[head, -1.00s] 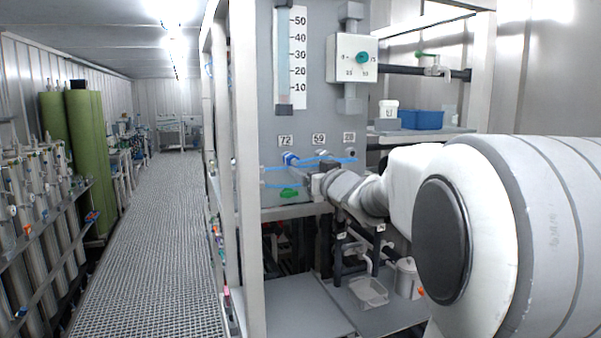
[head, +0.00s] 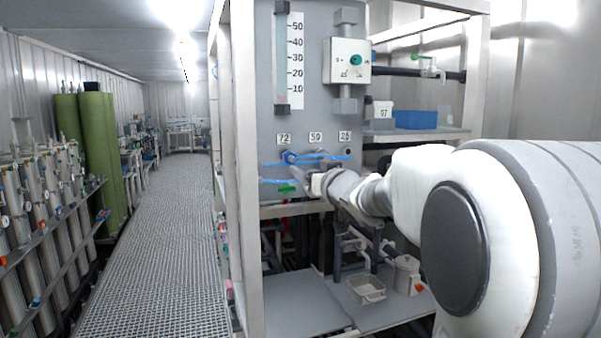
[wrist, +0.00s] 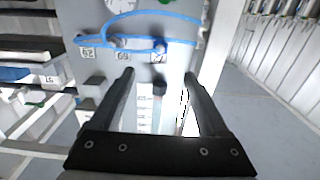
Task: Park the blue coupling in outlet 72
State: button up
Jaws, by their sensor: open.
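The blue coupling (head: 288,157) is at the outlet under the label 72 (head: 284,139) on the grey panel. I cannot tell how firmly it sits there. A thin blue hose (head: 325,157) runs from it to the right, across the front of the other outlets. In the wrist view the panel appears upside down, and the blue hose (wrist: 150,17) loops near the labels. My gripper (wrist: 160,76) is open with nothing between its fingers, which point toward the panel near label 72. In the head view my gripper (head: 304,180) is just below and right of the coupling.
Outlets labelled 59 (head: 315,137) and 26 (head: 345,136) lie to the right. A green handle (head: 287,188) is below outlet 72. A white frame post (head: 245,170) stands close on the left. A grated walkway (head: 165,220) is open further left.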

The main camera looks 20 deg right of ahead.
jog(key=shift+s, duration=0.3)
dwell(0.4)
jog(key=s+a+f+g, duration=0.3)
jog(key=s+f, duration=0.3)
jog(key=s, duration=0.6)
jog(key=s+a+f+g, duration=0.4)
jog(key=s+f, duration=0.3)
jog(key=s, duration=0.6)
jog(key=s+a+f+g, duration=0.4)
jog(key=s+f, duration=0.3)
jog(key=s, duration=0.5)
jog(key=shift+s+g+h, duration=0.3)
jog(key=shift+g, duration=0.4)
